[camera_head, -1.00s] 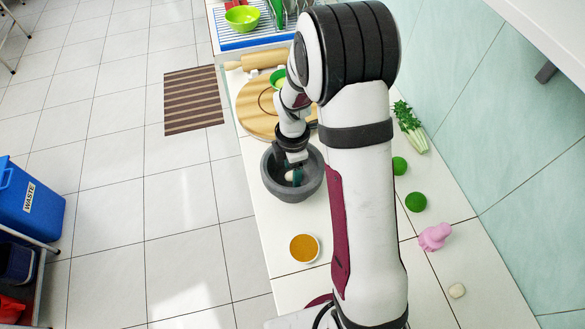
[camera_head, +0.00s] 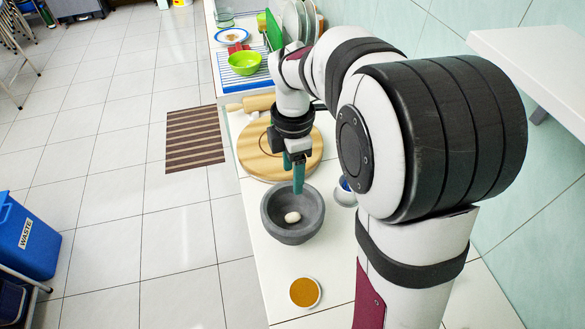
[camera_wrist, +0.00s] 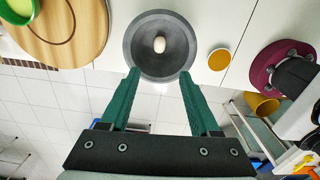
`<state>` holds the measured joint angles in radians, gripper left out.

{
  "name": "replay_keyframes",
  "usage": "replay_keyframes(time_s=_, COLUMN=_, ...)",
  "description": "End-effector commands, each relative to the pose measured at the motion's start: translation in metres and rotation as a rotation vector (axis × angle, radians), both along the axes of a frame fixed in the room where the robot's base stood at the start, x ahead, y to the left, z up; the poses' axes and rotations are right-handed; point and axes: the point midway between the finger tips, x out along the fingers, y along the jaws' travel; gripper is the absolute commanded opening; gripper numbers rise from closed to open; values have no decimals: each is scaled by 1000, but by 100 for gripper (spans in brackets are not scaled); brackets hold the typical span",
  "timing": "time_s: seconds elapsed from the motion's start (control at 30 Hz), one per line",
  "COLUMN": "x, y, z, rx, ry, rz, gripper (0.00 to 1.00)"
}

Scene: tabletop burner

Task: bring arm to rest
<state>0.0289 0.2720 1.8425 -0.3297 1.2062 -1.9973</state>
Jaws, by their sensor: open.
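My gripper (camera_head: 298,180) is above the far rim of a dark grey bowl, with its green fingers pointing down. In the wrist view my gripper (camera_wrist: 160,92) is open, its two green fingers wide apart with nothing between the tips. The grey bowl (camera_head: 272,228) stands on the white counter and also shows in the wrist view (camera_wrist: 137,62). A pale egg-shaped object (camera_head: 292,217) lies inside the bowl, apart from the fingers; the wrist view shows it too (camera_wrist: 160,44).
A round wooden board (camera_head: 252,161) lies behind the bowl, with a rolling pin (camera_head: 259,103) beyond it. A dish of orange-brown contents (camera_head: 305,292) stands in front. A small white cup (camera_head: 343,193) is right of the bowl. A green bowl (camera_head: 244,63) sits on a blue-striped rack.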

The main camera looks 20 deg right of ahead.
Motion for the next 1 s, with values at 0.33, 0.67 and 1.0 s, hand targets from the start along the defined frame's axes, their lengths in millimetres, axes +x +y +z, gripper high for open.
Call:
replay_keyframes(time_s=0.33, x=-9, y=2, z=5, rx=5, ry=-2, rz=-83, gripper=63)
replay_keyframes(time_s=0.67, x=-184, y=35, z=34, rx=82, ry=107, rz=-1602, gripper=63)
replay_keyframes(time_s=1.0, x=-237, y=45, z=21, rx=70, ry=185, rz=-2118, gripper=63)
